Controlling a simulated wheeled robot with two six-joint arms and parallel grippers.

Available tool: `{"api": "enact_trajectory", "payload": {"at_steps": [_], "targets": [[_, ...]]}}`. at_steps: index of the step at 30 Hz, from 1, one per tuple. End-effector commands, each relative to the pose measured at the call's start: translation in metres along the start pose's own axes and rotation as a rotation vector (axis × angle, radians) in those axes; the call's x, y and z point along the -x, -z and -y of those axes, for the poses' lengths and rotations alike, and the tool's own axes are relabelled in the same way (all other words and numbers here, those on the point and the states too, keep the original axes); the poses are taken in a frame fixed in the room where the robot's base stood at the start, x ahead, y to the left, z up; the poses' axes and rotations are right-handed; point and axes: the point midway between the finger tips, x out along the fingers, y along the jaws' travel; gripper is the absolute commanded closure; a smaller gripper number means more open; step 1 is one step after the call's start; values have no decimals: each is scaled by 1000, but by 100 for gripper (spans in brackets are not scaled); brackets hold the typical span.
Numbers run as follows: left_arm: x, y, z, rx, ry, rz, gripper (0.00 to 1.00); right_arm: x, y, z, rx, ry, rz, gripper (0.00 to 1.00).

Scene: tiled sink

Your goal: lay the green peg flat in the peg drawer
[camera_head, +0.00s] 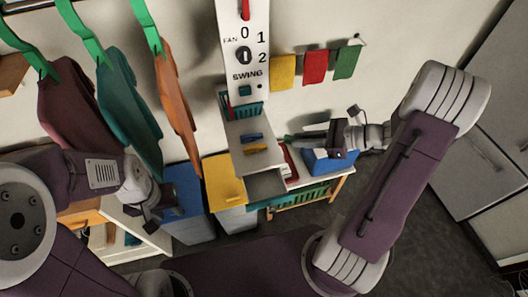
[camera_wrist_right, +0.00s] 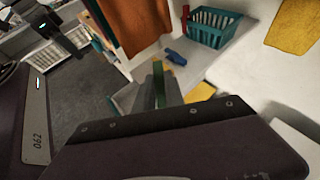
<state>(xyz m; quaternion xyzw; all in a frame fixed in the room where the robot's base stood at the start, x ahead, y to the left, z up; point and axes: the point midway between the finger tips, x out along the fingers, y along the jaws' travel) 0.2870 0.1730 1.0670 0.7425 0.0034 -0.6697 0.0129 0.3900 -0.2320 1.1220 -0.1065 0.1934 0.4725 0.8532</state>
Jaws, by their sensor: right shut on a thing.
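The green peg (camera_wrist_right: 159,84) stands upright in the right wrist view, at the end of my right gripper (camera_wrist_right: 165,92), which is shut on it. In the head view my right gripper (camera_head: 308,135) is above and right of the open grey peg drawer (camera_head: 266,186), and the peg is hard to make out there. The drawer's visible inside looks empty. A blue peg (camera_head: 252,137) and a yellow peg (camera_head: 256,149) lie on the white surface behind the drawer. My left gripper (camera_head: 160,203) is at the lower left, away from the drawer; its finger opening is unclear.
A teal basket (camera_head: 247,110) stands behind the pegs. Blue (camera_head: 183,195) and yellow (camera_head: 223,182) bins stand left of the drawer. Clothes on green hangers (camera_head: 85,35) hang at the upper left. A low bench (camera_head: 308,190) is right of the drawer.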

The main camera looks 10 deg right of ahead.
Motion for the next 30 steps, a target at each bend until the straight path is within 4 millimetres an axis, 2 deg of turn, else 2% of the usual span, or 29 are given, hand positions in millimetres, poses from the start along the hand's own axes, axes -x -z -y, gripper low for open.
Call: {"api": "enact_trajectory", "payload": {"at_steps": [3,6,9,15,23,30], "targets": [[3,0,0,0,0,0,64,-39,3,-12,-3,-10,0,100],[3,0,0,0,0,0,64,-67,7,-18,-4,-9,-2,100],[4,0,0,0,0,0,64,-85,9,-21,-1,-6,-1,100],[4,0,0,0,0,0,64,-93,11,-22,0,-1,-2,100],[8,1,0,0,0,0,64,-109,45,-22,-2,0,-2,100],[7,1,0,0,0,0,64,-110,46,-22,1,0,-1,100]]}}
